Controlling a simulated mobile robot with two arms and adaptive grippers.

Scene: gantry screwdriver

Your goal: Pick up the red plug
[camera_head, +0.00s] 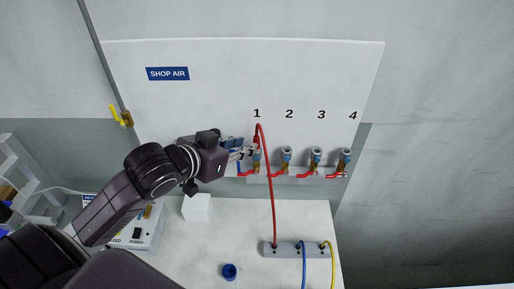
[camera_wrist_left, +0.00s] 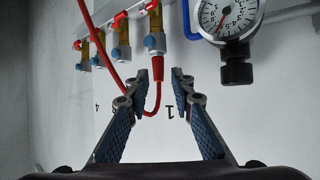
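In the left wrist view, which looks inverted, the plug (camera_wrist_left: 156,68) points at the gap between my fingers. My left gripper (camera_head: 249,151) is close to it in the head view. In the wrist view the left gripper (camera_wrist_left: 161,80) is open, with a finger on each side of the plug and hose; I cannot tell whether either touches. My right gripper is not in view.
More brass outlets with red levers (camera_head: 316,160) stand to the right. A pressure gauge (camera_wrist_left: 228,16) is beside outlet 1. Below, a grey block (camera_head: 285,250) holds the red, blue and yellow hose ends. A white box (camera_head: 196,208) and blue cup (camera_head: 229,271) stand on the bench.

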